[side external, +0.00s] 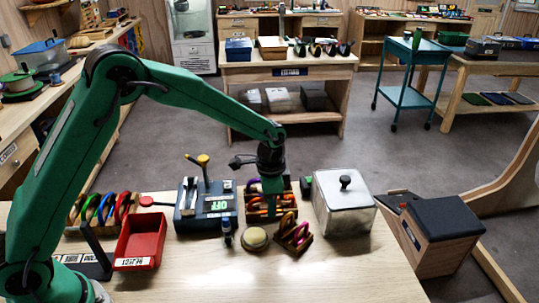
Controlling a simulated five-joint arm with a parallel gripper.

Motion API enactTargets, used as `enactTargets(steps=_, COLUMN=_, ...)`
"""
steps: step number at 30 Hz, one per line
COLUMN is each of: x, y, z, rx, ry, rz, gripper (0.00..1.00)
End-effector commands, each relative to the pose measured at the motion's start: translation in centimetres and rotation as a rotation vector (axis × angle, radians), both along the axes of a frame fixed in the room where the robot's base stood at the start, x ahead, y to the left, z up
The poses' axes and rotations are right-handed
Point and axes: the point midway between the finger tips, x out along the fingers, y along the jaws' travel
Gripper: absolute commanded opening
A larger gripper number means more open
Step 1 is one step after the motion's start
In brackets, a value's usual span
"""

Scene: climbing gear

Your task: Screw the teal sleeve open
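My arm reaches across from the left, and my gripper (271,203) points down at the wooden rack (289,208) behind the front of the bench. Its fingers are small here and partly merge with the gear around them, so whether they are open or shut does not show. A smaller wooden stand (293,235) with purple and orange-brown carabiners sits in front, to the right.
A dark bottle (227,233) and round beige tin (256,238) stand in front. A clear lidded box (345,204) stands right. The bench's front right is clear.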

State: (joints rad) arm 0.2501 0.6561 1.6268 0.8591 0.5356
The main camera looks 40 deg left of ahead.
Motion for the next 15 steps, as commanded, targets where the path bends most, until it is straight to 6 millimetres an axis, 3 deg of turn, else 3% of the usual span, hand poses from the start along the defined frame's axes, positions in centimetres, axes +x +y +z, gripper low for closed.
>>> enactTargets(steps=15, x=-0.50, y=-0.53, z=0.03, rx=0.000, ry=-0.001, rz=0.000, gripper=0.40)
